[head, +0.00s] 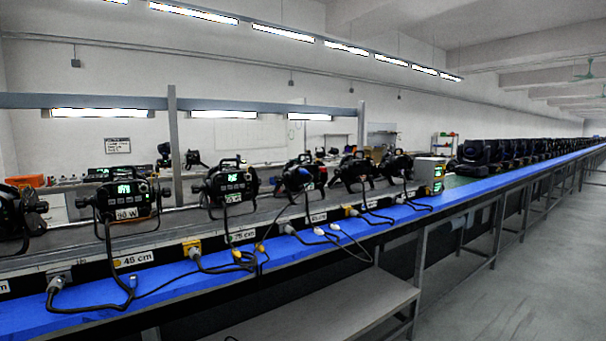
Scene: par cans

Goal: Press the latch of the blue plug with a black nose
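Several cables with plugs lie along the blue bench edge (95,313). A small blue plug (133,281) on a black cable lies at the left, on the blue edge below the 45 cm label. It is too small to make out a black nose or a latch. A blue part (304,172) also shows at the back of a middle lamp; I cannot tell whether it is a plug. Neither of my grippers is in view.
Black par cans (126,199) with green displays stand in a row along the bench. Yellow plugs (260,247) and white plugs (320,231) lie near the middle. A grey lower shelf (340,305) sits below. The floor (530,290) at right is clear.

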